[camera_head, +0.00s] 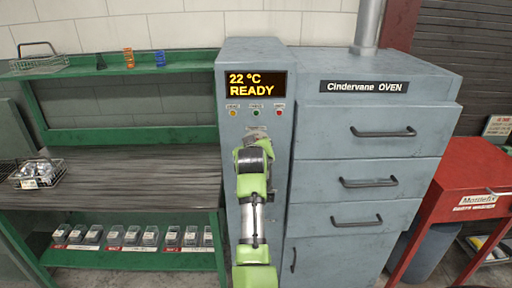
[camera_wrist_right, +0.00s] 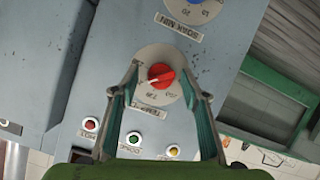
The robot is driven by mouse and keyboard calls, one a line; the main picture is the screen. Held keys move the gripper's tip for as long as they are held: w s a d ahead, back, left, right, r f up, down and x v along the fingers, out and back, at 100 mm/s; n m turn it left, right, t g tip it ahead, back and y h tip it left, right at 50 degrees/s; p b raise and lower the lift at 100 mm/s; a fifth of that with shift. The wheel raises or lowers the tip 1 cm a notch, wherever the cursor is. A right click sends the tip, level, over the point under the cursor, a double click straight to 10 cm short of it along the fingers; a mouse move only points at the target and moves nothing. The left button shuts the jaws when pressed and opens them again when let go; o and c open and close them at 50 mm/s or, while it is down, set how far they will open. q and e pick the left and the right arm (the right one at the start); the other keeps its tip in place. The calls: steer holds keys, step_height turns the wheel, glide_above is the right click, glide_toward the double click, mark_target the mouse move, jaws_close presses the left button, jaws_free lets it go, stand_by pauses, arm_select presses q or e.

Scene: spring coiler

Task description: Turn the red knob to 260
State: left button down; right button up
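The red knob (camera_wrist_right: 160,75) sits on a round pale dial with a TEMP label, in the middle of the right wrist view. A white mark on the knob points to the left and slightly down in that picture. My right gripper (camera_wrist_right: 161,70) is open, with one finger on each side of the knob. Gaps show between the fingers and the knob. In the head view my right arm (camera_head: 252,215) reaches up to the control panel and hides the knob. The panel display (camera_head: 257,85) reads 22 °C READY. My left gripper is not in view.
A blue knob (camera_wrist_right: 195,8) with a SOAK MIN label is beyond the red one. Red (camera_wrist_right: 90,124), green (camera_wrist_right: 134,138) and yellow (camera_wrist_right: 174,150) lamps are near the gripper's base. Oven drawers (camera_head: 370,145) stand right; a green-framed bench (camera_head: 110,180) stands left.

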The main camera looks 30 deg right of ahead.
step_height(320, 180, up, 10)
stand_by(0.6)
stand_by(0.4)
